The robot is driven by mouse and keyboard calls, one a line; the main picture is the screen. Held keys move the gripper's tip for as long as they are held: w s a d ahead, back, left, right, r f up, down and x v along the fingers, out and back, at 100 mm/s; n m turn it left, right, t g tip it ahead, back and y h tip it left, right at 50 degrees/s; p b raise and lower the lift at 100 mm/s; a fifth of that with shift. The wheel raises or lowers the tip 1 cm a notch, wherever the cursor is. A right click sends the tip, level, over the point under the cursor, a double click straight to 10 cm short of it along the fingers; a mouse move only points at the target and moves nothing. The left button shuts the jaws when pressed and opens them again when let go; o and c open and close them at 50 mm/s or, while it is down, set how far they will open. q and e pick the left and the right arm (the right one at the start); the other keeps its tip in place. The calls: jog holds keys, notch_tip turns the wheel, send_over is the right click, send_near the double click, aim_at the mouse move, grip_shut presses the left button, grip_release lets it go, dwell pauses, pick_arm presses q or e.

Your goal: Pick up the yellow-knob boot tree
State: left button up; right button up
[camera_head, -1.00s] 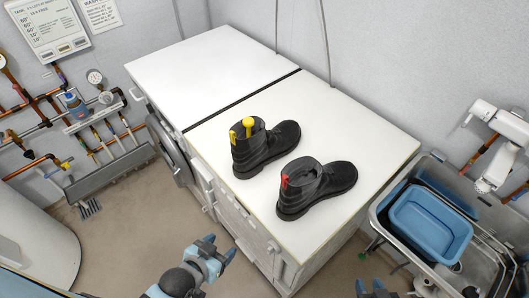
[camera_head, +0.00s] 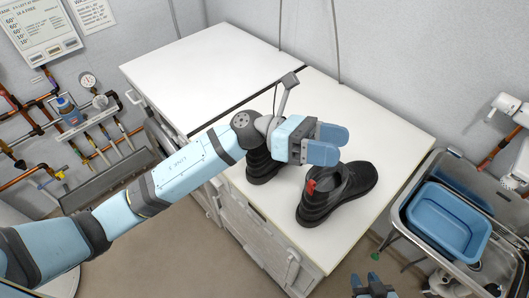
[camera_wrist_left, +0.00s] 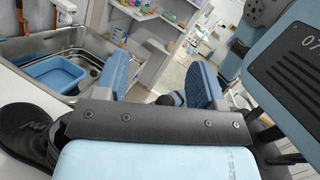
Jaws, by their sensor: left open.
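The yellow-knob boot tree is hidden behind my left gripper and arm in the head view. The left black boot (camera_head: 262,166) shows only in part below my left wrist. My left gripper (camera_head: 330,143) is over the white worktop above the boots, fingers apart and empty. In the left wrist view the open fingers (camera_wrist_left: 173,78) have nothing between them.
The white worktop (camera_head: 385,135) is clear around the boots and at the back left. A metal sink with a blue basin (camera_head: 448,222) stands at the right. Pipes and gauges (camera_head: 90,125) line the left wall.

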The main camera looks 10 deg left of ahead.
pick_arm(q)
jog(key=w+a+m+t+y+b, duration=0.2)
jog(key=w+a+m+t+y, duration=0.4)
jog(key=w+a+m+y, duration=1.15)
jog(key=s+f+y, duration=0.1)
jog(key=f, duration=0.1)
jog(key=s+d+f+n+y, duration=0.1)
jog(key=f, duration=0.1)
jog(key=s+d+f+y+p, duration=0.1)
jog(key=f, duration=0.1)
jog(key=shift+s+f, duration=0.35)
jog(key=f, duration=0.1)
jog(key=f+p, duration=0.1)
jog(key=f, duration=0.1)
jog(key=f+p, duration=0.1)
jog(key=shift+w+d+f, duration=0.3)
jog(key=shift+d+f, duration=0.05)
jog(key=shift+f, duration=0.35)
grip_shut()
